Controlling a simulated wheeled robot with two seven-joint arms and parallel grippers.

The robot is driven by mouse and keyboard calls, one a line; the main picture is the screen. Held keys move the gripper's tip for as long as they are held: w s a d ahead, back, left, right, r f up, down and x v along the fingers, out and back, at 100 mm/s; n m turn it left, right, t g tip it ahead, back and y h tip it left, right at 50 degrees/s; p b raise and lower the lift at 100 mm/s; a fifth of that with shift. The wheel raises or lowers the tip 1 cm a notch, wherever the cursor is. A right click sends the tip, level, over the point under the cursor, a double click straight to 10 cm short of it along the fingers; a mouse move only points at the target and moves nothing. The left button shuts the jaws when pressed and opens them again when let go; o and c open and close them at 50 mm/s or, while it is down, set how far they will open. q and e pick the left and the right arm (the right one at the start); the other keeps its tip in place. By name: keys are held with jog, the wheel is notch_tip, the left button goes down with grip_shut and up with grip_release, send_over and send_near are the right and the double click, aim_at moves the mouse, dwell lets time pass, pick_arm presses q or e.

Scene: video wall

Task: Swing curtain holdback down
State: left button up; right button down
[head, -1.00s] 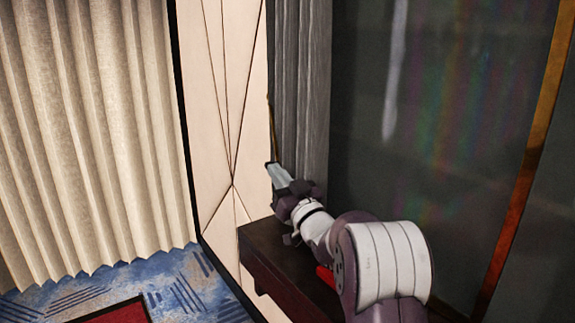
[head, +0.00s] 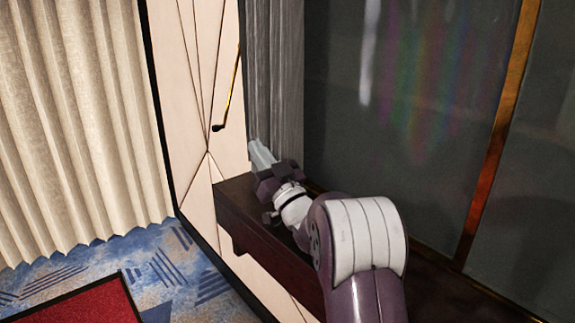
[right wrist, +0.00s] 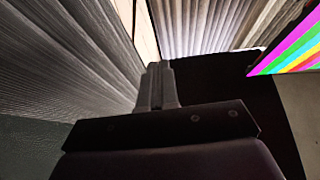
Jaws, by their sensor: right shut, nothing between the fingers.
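The curtain holdback (head: 231,92) is a thin brass rod with a dark knob at its lower end. It hangs slanting down to the left in front of the cream panel, beside the grey curtain (head: 275,75). My right gripper (head: 260,153) is shut and empty, below and to the right of the knob and apart from it, in front of the grey curtain's lower part. Its closed fingers (right wrist: 157,86) also show in the right wrist view, where I cannot make out the holdback. My left gripper is not in view.
A dark wooden ledge (head: 262,222) runs under my right arm. Dark glassy panels (head: 410,110) with a brass strip (head: 500,130) stand to the right. A pleated cream curtain (head: 75,120) hangs at left above a blue patterned carpet (head: 165,270).

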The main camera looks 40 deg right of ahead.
jog(key=s, duration=1)
jog(key=shift+s+d, duration=0.25)
